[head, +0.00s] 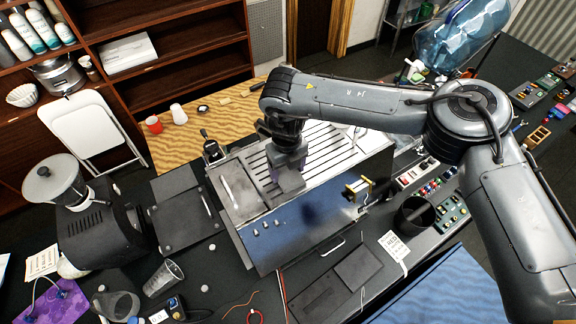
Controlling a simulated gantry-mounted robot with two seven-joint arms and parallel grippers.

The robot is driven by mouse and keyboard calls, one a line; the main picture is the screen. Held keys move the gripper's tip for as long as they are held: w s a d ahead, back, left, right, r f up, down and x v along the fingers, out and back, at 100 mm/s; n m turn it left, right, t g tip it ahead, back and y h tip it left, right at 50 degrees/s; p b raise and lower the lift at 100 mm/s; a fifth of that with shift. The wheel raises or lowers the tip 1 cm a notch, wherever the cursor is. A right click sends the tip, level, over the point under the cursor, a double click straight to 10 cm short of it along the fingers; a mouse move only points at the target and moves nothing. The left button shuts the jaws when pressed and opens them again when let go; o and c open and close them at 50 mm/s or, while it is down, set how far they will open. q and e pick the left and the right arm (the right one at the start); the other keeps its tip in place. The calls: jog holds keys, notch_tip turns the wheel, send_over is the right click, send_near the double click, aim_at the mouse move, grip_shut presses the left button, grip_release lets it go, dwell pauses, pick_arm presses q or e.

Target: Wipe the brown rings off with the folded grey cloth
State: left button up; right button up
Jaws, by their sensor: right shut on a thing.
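My right arm reaches in from the right, over the brewer (300,235). Its gripper (288,158) points down at the brewer's top, beside the slatted rack. The gripper is shut on a grey, flat-faced piece that looks like the folded grey cloth (291,181). The fingers are dark and small here, and I cannot tell whether the cloth touches the surface. I cannot make out any brown rings; the arm and gripper hide part of the top. My left gripper is not in view.
A black grinder (95,230) stands at left. A dark mat (185,222) lies beside the brewer. A clear cup (163,278) lies in front. Button panels and a black round container (414,215) are at right. A wooden table (185,142) with cups stands behind.

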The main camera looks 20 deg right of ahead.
jog(key=r, duration=0.2)
jog(key=r+p, duration=0.1)
jog(key=shift+w+d+r, duration=0.15)
jog(key=shift+d, duration=0.15)
notch_tip(320, 180, up, 2)
jog(key=shift+r+p, duration=0.1)
jog(key=shift+p, duration=0.55)
jog(key=shift+r, duration=0.9)
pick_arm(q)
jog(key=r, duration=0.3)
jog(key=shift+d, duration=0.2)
pick_arm(e)
jog(key=shift+r, duration=0.3)
